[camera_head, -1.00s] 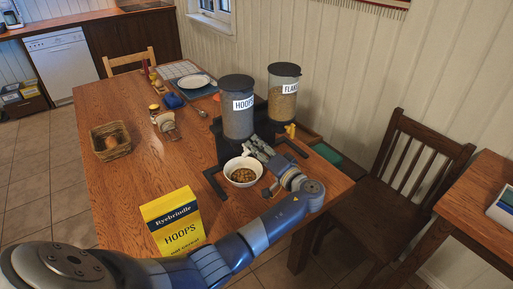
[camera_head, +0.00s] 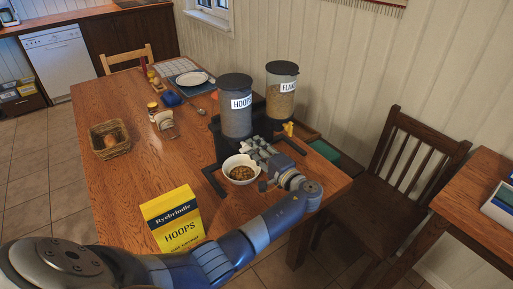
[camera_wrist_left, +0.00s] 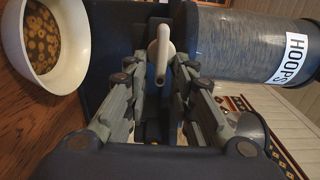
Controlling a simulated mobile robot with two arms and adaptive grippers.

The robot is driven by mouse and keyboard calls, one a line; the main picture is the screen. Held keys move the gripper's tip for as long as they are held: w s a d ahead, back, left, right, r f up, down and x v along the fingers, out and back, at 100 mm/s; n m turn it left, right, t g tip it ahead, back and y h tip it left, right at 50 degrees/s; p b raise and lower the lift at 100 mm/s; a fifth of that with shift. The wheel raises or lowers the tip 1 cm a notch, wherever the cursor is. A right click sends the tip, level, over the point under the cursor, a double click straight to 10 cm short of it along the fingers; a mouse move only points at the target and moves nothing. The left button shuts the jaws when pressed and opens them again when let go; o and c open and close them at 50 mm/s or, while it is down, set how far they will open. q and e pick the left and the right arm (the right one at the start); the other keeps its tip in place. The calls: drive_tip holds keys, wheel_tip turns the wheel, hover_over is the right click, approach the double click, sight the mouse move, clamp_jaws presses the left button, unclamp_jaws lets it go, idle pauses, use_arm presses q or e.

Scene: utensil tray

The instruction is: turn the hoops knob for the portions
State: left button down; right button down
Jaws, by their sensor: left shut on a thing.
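The hoops dispenser (camera_head: 236,112) is a clear cylinder with a dark lid and a HOOPS label, on a dark stand. It shows sideways in the left wrist view (camera_wrist_left: 240,45). Its pale knob (camera_wrist_left: 160,52) sits between the fingertips of my left gripper (camera_wrist_left: 157,68), which is shut on it. In the head view my left gripper (camera_head: 258,150) is at the dispenser's front, just above and right of a white bowl (camera_head: 229,164). The bowl holds hoops (camera_wrist_left: 42,38) under the outlet and shows at upper left in the wrist view. The right gripper is out of view.
The flakes dispenser (camera_head: 281,95) with a yellow knob (camera_head: 288,128) stands to the right. A yellow Hoops box (camera_head: 174,222) stands near my left arm. A basket (camera_head: 108,141), a jar and a plate (camera_head: 192,79) lie farther off. The table's middle left is clear.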

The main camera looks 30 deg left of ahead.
use_arm(q)
drive_tip(key=shift+w+d, duration=0.1)
drive_tip(key=c, duration=1.7)
unclamp_jaws()
drive_tip(key=v, duration=1.2)
drive_tip(key=shift+d+f, duration=0.1)
